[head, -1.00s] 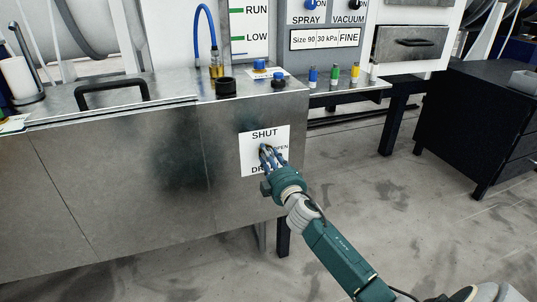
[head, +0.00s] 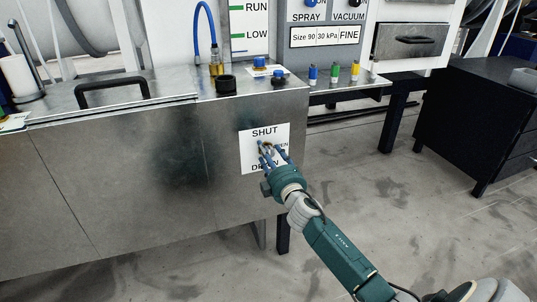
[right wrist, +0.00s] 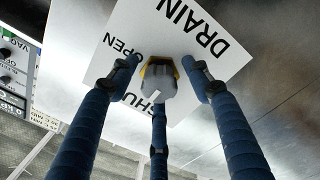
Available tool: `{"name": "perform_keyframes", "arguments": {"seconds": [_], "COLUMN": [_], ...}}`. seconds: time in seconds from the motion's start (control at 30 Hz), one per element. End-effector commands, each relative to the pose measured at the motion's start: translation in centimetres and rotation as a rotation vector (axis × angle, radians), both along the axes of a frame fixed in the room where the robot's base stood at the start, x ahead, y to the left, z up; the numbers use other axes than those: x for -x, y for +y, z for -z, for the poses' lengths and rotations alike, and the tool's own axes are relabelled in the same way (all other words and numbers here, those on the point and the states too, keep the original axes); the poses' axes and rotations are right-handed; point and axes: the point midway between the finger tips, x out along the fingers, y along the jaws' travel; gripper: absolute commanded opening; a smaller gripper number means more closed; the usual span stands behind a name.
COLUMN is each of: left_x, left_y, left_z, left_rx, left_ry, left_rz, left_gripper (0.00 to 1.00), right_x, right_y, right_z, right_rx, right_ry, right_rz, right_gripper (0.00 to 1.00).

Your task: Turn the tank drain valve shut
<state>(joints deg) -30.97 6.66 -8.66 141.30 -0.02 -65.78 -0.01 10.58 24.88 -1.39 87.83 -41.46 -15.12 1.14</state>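The drain valve is a grey handle (right wrist: 160,82) with a yellow part behind it, in the right wrist view. It stands on a white label (head: 251,146) reading SHUT, OPEN and DRAIN, on the front of the metal tank (head: 175,170). In the wrist view, the handle's near end lies over the SHUT lettering. My right gripper (head: 272,153) is in front of the label. Its blue fingers are spread around the handle, with gaps at both sides; whether the lower finger touches it I cannot tell. In the head view the fingers largely hide the valve. My left gripper is not in view.
A black handle (head: 112,92) and a blue hose (head: 197,27) are on top of the tank. A panel marked SPRAY and VACUUM (head: 325,23) is behind. A dark cabinet (head: 478,115) stands at right. The floor between is clear.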

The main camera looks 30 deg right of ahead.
Motion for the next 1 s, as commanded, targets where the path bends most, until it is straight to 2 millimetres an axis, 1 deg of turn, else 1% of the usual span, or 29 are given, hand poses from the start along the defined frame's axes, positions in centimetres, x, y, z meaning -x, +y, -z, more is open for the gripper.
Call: {"name": "perform_keyframes", "arguments": {"seconds": [0.27, 0.37, 0.47, 0.7, 0.8, 0.9, 1.0], "left_x": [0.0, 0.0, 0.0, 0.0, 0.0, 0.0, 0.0], "left_y": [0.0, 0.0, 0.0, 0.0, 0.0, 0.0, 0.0], "left_z": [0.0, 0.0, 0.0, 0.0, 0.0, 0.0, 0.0], "left_rx": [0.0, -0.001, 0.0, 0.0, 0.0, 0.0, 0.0], "left_ry": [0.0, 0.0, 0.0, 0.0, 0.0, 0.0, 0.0], "left_rz": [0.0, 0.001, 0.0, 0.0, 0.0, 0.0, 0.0], "left_gripper": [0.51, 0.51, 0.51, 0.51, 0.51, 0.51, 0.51], "right_x": [0.1, 0.7, 2.1, 7.2, 9.0, 10.4, 11.2], "right_y": [0.0, 0.2, 0.5, 1.8, 2.2, 2.5, 2.7], "right_z": [0.0, 0.1, 0.2, 0.4, 0.4, 0.5, 0.4], "right_rx": [-0.002, -0.002, -0.002, -0.004, -0.003, -0.003, -0.001], "right_ry": [0.0, 0.0, 0.0, 0.002, 0.001, 0.001, 0.0], "right_rz": [0.0, 0.0, 0.0, -0.001, 0.0, 0.0, 0.0], "right_gripper": [0.51, 0.51, 0.51, 0.51, 0.51, 0.51, 0.51]}}
